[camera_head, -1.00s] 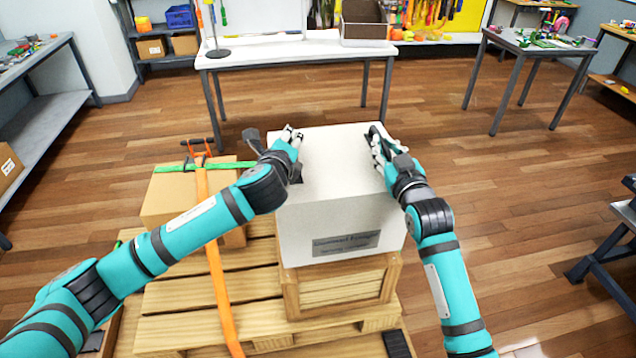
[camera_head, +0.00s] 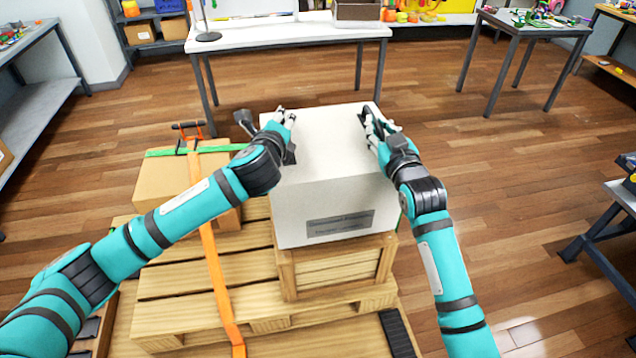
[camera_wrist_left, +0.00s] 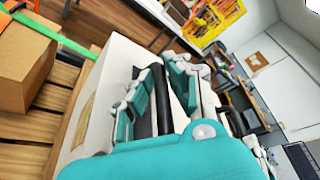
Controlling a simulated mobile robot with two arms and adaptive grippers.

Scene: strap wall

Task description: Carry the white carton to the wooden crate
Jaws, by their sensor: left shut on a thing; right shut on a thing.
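The white carton (camera_head: 325,185) is upright, with a grey printed label on its near face. It appears on or just above the wooden crate (camera_head: 335,268); I cannot tell if they touch. My left gripper (camera_head: 283,130) is shut on the carton's upper left side. My right gripper (camera_head: 371,125) is shut on its upper right side. In the left wrist view the carton (camera_wrist_left: 112,75) lies beside the fingers of my left gripper (camera_wrist_left: 160,90). The contact of the fingertips is partly hidden.
The crate stands on a wooden pallet (camera_head: 180,286). A brown cardboard box (camera_head: 180,185) with green and orange straps (camera_head: 213,270) sits to the left on it. A white table (camera_head: 290,34) stands behind, and a grey table (camera_head: 530,28) at the back right.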

